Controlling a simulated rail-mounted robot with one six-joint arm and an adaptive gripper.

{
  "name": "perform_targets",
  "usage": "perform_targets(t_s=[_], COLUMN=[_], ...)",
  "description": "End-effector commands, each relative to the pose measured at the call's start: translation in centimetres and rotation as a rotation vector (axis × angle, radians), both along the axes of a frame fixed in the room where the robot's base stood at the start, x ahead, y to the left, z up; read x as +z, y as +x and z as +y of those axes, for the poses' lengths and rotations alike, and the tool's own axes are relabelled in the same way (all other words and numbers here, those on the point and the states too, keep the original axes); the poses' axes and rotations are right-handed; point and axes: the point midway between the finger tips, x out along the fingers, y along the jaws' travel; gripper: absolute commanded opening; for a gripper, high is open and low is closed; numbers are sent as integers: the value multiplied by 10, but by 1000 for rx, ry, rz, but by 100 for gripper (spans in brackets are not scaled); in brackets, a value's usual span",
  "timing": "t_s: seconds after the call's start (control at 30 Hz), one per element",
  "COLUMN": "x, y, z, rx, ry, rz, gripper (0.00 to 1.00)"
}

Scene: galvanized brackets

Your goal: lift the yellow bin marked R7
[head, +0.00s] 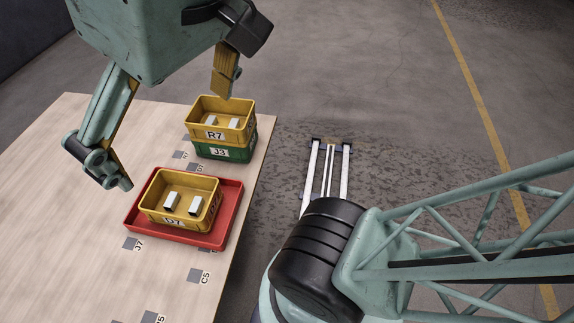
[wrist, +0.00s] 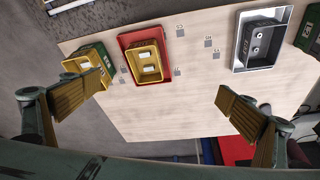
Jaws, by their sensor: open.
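The yellow bin marked R7 (head: 207,133) sits on top of a green bin marked J3 (head: 205,150) near the table's far right edge in the head view. Pale bracket-like pieces lie in it. In the wrist view the yellow R7 bin (wrist: 68,67) is at the upper left, partly covered by one of my fingers. My gripper (head: 172,140) is open and empty above the table, its fingers wide apart. In the head view one finger hangs above and behind the R7 bin, the other to its left. The gripper also shows in the wrist view (wrist: 161,87).
A yellow bin marked D7 (head: 158,216) stands in a red tray (head: 227,218) close in front of the stack. The wrist view shows a dark bin (wrist: 257,42) in a grey tray (wrist: 240,66) and another green bin (wrist: 309,38). The table's left part (head: 55,200) is clear.

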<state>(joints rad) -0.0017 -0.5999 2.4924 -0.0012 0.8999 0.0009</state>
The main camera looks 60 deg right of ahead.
Motion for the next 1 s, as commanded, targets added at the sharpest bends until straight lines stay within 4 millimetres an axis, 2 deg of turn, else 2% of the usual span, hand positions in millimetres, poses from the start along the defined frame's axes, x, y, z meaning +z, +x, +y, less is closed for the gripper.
perform_targets(t_s=[0.03, 0.33, 0.57, 0.77, 1.0], x=[-5, -8, -14, -28, -58], y=[-4, -5, 6, 34, 88], z=[0, -1, 2, 6, 0], rx=[-6, -10, -65, -201, -467], ry=[2, 5, 46, 142, 309], rz=[8, 13, 41, 94, 182], gripper=[100, 100, 100, 100, 100])
